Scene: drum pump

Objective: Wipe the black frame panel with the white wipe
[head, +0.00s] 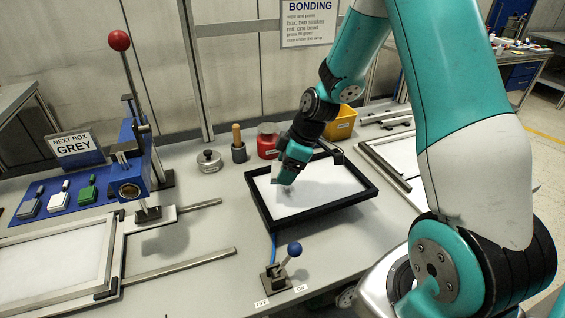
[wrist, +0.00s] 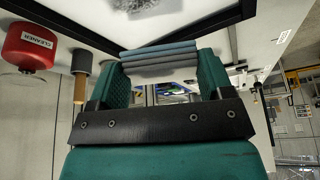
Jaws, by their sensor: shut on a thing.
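The black frame panel (head: 322,215), a black-rimmed tray with a white inner face, lies on the grey table right of centre. Grey marks show on its white face near my gripper; part of its dark rim (wrist: 195,37) shows in the wrist view. My gripper (head: 287,181) points down over the panel's left part. In the wrist view, its jaws are shut on a folded, layered cloth (wrist: 160,62), which looks grey-blue in this light and seems to be the wipe. I cannot tell whether the cloth touches the panel.
A red cleaner can (head: 267,141), a dark pot with a wooden handle (head: 238,149) and a round metal tin (head: 208,161) stand behind the panel. A yellow bin (head: 341,124) is at the back. A blue-knobbed lever (head: 292,251) stands in front. Metal rails flank both sides.

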